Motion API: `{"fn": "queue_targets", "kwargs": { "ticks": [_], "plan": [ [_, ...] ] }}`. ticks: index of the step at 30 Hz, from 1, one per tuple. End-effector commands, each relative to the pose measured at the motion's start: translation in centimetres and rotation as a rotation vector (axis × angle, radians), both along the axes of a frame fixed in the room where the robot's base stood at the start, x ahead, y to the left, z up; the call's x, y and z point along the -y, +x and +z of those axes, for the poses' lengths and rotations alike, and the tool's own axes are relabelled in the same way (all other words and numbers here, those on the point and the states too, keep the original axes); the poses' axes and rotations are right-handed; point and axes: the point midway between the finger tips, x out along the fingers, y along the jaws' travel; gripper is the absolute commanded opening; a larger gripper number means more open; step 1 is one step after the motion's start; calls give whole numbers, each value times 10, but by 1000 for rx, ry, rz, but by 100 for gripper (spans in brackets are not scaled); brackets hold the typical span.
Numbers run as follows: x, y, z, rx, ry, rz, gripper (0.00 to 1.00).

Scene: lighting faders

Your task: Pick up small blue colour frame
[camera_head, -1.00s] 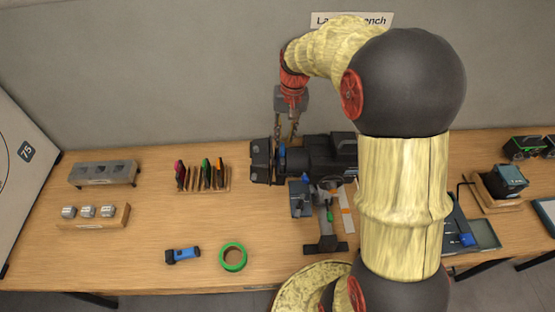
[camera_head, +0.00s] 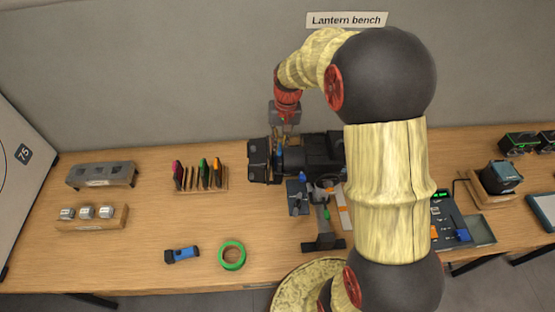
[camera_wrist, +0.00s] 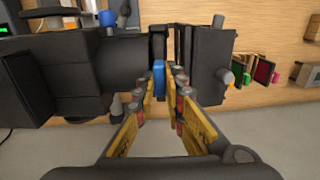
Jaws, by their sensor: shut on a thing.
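The small blue colour frame (camera_wrist: 159,78) shows edge-on in the wrist view, between the fingertips of my gripper (camera_wrist: 164,92). My gripper is shut on it. The frame sits in the narrow gap at the front of the black lantern (camera_wrist: 100,62), beside its dark front plates (camera_wrist: 207,60); I cannot tell whether it is clear of the slot. In the head view my gripper (camera_head: 284,140) reaches down over the front of the lantern (camera_head: 310,153), and a sliver of blue (camera_head: 279,158) shows below it.
A wooden rack (camera_head: 205,190) with coloured frames stands left of the lantern. A blue torch (camera_head: 182,255) and a green tape roll (camera_head: 232,255) lie in front. Grey blocks (camera_head: 105,212) in a wooden holder are far left. The front left tabletop is mostly clear.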

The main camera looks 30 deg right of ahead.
Motion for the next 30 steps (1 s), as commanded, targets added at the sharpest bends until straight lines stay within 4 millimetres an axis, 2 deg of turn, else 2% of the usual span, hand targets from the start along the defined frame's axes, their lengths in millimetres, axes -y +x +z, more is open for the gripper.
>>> {"fn": "queue_targets", "kwargs": {
  "ticks": [12, 17, 23, 30],
  "plan": [
    [0, 0, 1, 1, 0, 0, 0],
    [1, 1, 7, 3, -1, 0, 0],
    [3, 0, 30, 4, -1, 0, 0],
    [7, -2, 73, 5, -1, -1, 0]
  ]
}}
